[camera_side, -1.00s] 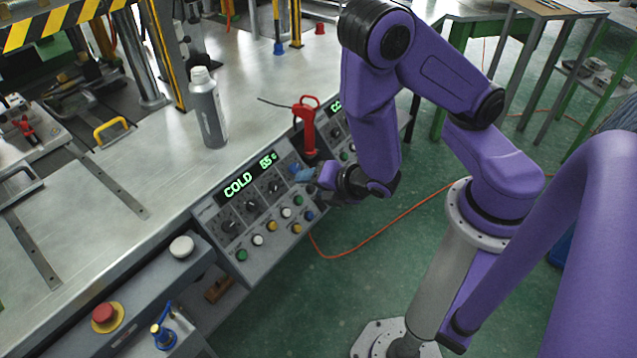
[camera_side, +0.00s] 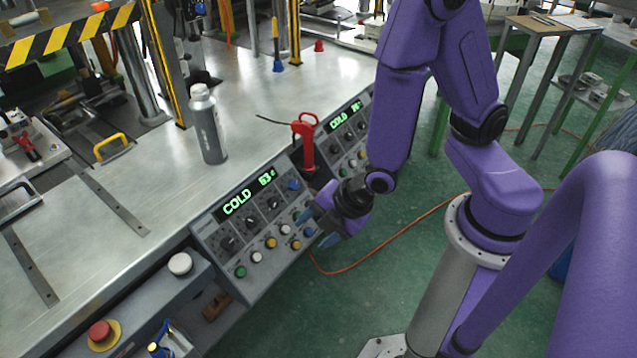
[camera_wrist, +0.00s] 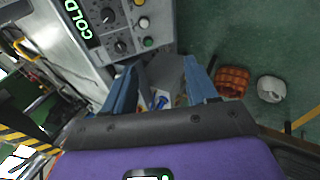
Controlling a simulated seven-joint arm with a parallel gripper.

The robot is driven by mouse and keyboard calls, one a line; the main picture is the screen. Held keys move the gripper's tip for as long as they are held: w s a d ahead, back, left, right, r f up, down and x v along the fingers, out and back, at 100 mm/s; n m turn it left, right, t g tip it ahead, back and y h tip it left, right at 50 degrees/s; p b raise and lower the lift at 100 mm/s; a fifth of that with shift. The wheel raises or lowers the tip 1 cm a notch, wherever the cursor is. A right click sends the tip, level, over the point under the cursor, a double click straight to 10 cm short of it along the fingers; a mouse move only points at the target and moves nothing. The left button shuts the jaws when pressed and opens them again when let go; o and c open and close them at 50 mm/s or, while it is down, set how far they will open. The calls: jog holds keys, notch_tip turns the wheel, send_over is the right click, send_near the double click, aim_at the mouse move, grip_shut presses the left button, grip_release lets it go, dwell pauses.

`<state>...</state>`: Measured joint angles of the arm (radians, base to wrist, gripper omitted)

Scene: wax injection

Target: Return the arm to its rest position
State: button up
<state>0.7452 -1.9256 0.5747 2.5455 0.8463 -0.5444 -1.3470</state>
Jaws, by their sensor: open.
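My gripper (camera_side: 318,226) is in front of the right part of the near control panel (camera_side: 252,222) in the side view, over the green floor side. In the wrist view my gripper (camera_wrist: 158,85) shows two blue fingers spread apart with nothing held between them. The near panel display reads COLD and a number that looks like 53. The panel also shows at the top of the wrist view (camera_wrist: 122,22). Whether the fingers touch the panel cannot be told from the side view.
A red-handled tool (camera_side: 305,143) stands between the near panel and a second panel (camera_side: 347,130). A grey bottle (camera_side: 208,127) stands on the metal bench (camera_side: 150,190). A red mushroom button (camera_side: 101,332) is at lower left. An orange cable (camera_side: 400,238) crosses the open green floor.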

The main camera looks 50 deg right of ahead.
jog(key=s+a+r+m+g+y, duration=0.1)
jog(key=s+r+m+g, duration=0.3)
jog(key=s+r, duration=0.5)
jog(key=s+d+r+m+g+h, duration=0.1)
jog(key=s+d+r+m+h, duration=0.1)
jog(key=d+r, duration=0.4)
jog(key=d, duration=0.4)
jog(key=shift+s+r+m+g+h, duration=0.2)
jog(key=shift+r+m+g+h, duration=0.1)
jog(key=shift+r+g+h, duration=0.1)
dwell(0.6)
